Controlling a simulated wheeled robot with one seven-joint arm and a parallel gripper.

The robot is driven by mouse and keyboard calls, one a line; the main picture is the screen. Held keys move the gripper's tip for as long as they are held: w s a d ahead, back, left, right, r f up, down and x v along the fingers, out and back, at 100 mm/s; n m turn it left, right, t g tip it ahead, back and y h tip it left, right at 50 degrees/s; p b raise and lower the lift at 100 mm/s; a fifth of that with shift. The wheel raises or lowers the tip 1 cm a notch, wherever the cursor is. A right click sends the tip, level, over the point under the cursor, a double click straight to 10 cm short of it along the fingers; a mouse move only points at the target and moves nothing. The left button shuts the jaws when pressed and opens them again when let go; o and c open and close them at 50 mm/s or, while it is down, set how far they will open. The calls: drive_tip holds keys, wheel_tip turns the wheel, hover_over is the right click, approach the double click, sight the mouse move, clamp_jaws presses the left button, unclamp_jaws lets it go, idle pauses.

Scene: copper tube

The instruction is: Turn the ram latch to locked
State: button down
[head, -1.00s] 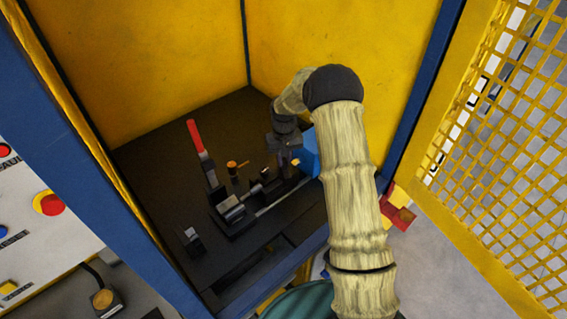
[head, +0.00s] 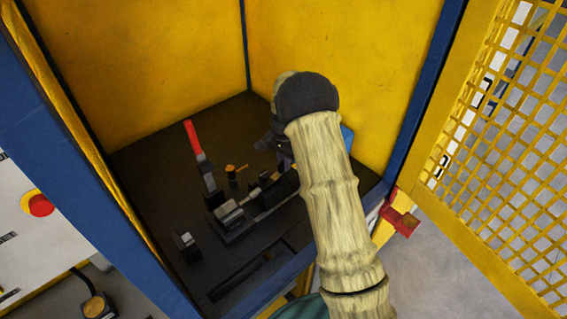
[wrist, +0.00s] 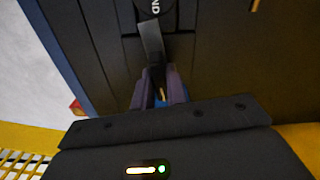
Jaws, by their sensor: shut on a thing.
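The ram assembly (head: 262,192), dark with grey metal parts, sits on the black bed inside the yellow enclosure. In the wrist view my gripper (wrist: 161,94) is shut on a small tan piece (wrist: 162,93), apparently the ram latch's handle. The fingers cover most of it, so its turned position cannot be read. Beyond the fingertips are a grey metal bar (wrist: 152,38) and a black round part (wrist: 154,6) with white letters "ND". In the head view my gripper (head: 280,150) is at the right end of the ram, partly hidden by my arm.
A red-handled lever (head: 193,138) and an orange-topped post (head: 236,170) stand left of my gripper. A blue block (head: 347,138) is close behind my arm. Yellow walls enclose the back; a yellow mesh door (head: 500,150) stands open at right.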

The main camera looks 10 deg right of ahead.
drive_tip(key=shift+r+m, duration=0.1)
drive_tip(key=shift+m, duration=0.9)
drive_tip(key=c, duration=1.4)
unclamp_jaws()
wheel_tip(320, 180, up, 17)
drive_tip(key=b, duration=0.3)
drive_tip(key=shift+r, duration=0.15)
